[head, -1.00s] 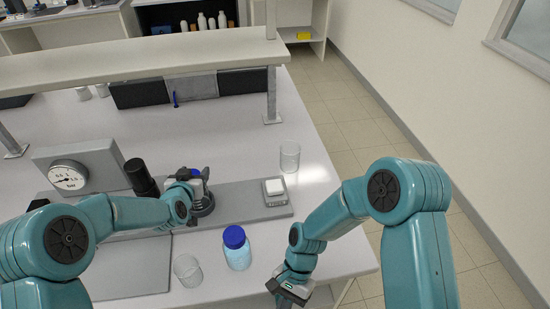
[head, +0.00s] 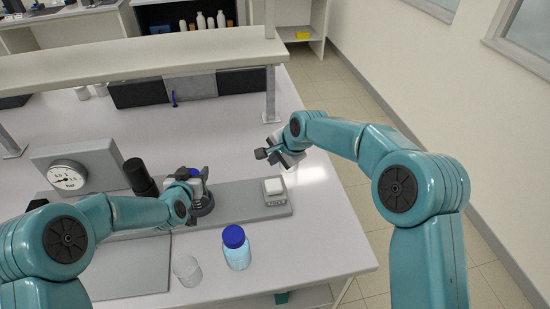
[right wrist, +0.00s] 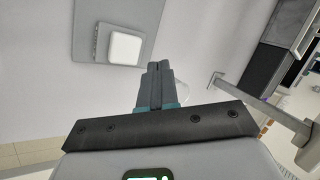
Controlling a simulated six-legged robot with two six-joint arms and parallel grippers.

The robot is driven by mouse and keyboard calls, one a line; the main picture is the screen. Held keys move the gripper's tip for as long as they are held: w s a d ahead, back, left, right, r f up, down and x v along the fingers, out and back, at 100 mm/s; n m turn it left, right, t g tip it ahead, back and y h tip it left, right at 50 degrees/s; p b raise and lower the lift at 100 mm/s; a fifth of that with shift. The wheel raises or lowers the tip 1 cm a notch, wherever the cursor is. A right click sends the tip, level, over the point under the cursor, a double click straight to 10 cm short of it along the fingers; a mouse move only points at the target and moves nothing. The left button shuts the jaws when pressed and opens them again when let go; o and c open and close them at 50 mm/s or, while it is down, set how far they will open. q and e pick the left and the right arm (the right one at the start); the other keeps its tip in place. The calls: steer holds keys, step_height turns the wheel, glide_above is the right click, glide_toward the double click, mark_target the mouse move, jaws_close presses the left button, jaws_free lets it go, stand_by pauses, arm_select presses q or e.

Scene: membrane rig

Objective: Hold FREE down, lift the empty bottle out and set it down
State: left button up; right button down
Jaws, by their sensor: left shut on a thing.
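My left gripper (head: 197,184) is at the round holder (head: 205,207) on the grey rig plate. It is shut on the empty bottle, which is mostly hidden by the gripper and wrist; a bit of blue (head: 195,171) shows there. The white square FREE pad (head: 274,186) sits on a small grey block at the plate's right end, label too small to read. It also shows in the right wrist view (right wrist: 125,47). My right gripper (head: 266,148) is above the bench behind the pad, apart from it. Its fingers (right wrist: 157,68) look closed together with nothing between them.
A blue-capped bottle with pale blue contents (head: 237,250) and a clear beaker (head: 187,270) stand in front of the plate. A gauge (head: 68,176) and black cylinder (head: 141,177) are at left. A shelf post (head: 271,98) rises behind my right gripper.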

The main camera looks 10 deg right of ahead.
arm_select(q)
steer(key=shift+f, duration=0.1)
arm_select(e)
glide_above(274, 186)
steer(key=shift+d+f, duration=0.15)
steer(key=shift+f, duration=1.55)
steer(key=shift+d+f, duration=0.1)
steer(key=shift+f, duration=1.6)
steer(key=shift+f, duration=0.15)
steer(key=shift+f, duration=1.55)
steer(key=shift+s+f, duration=0.1)
steer(key=shift+f, duration=0.1)
arm_select(q)
steer(key=shift+r, duration=3.1)
arm_select(e)
steer(key=shift+s+f, duration=0.1)
steer(key=shift+f, duration=0.05)
